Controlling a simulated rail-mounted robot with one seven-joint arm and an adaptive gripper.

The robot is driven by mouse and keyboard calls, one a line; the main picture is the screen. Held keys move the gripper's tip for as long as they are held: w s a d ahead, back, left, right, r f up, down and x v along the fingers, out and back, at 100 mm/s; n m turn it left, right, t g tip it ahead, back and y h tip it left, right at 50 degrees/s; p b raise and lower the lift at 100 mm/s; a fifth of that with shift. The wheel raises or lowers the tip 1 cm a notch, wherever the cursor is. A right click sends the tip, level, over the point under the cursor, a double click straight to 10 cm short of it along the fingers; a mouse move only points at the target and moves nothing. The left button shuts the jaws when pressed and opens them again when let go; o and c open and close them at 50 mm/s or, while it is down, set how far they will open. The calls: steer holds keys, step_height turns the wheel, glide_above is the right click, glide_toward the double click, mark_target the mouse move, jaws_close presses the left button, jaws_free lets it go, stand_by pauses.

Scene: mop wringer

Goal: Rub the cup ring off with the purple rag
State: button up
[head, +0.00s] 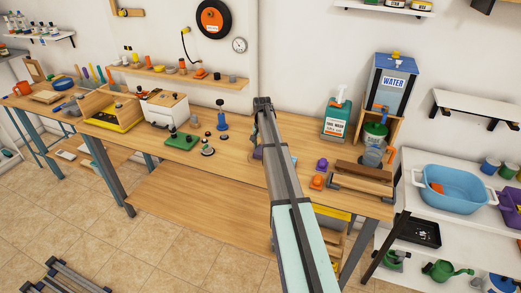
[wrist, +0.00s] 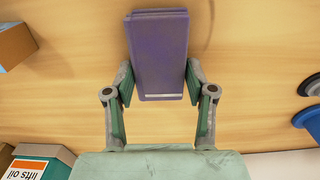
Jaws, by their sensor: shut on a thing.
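The purple rag (wrist: 159,55) is a folded block in the wrist view. My gripper (wrist: 159,82) is shut on it, with one green-padded finger on each side. The rag is over or on the wooden bench (wrist: 70,80); I cannot tell whether it touches the wood. A faint brown curved mark (wrist: 210,25) shows on the wood just right of the rag; it may be part of the cup ring, and the rest is not visible. In the head view my arm hides most of the gripper and the rag.
A bottle labelled "lifts oil" (wrist: 35,163) and a box (wrist: 14,45) are at the left in the wrist view; a blue-based item (wrist: 308,117) is at the right. In the head view, a hand-wash bottle (head: 336,118) and a small purple item (head: 321,165) stand right of my arm.

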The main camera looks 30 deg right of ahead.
mark_target(254, 162)
steer(key=shift+w+d+f, duration=0.1)
steer(key=shift+w+d, duration=0.85)
steer(key=shift+d, duration=0.1)
steer(key=shift+s+a, duration=0.15)
steer(key=shift+s+a, duration=1.7)
steer(key=shift+a, duration=0.25)
steer(key=shift+s+a, duration=1.75)
steer(key=shift+a, duration=0.25)
steer(key=shift+w+a, duration=0.15)
steer(key=shift+w, duration=0.2)
steer(key=shift+w+d, duration=1.8)
steer(key=shift+d, duration=0.2)
steer(key=shift+w+d, duration=1.75)
steer(key=shift+d, duration=0.25)
steer(key=shift+s+a, duration=1.5)
steer(key=shift+a, duration=0.15)
steer(key=shift+s+a, duration=1.45)
steer(key=shift+a, duration=0.15)
steer(key=shift+s+a, duration=0.7)
steer(key=shift+a, duration=0.1)
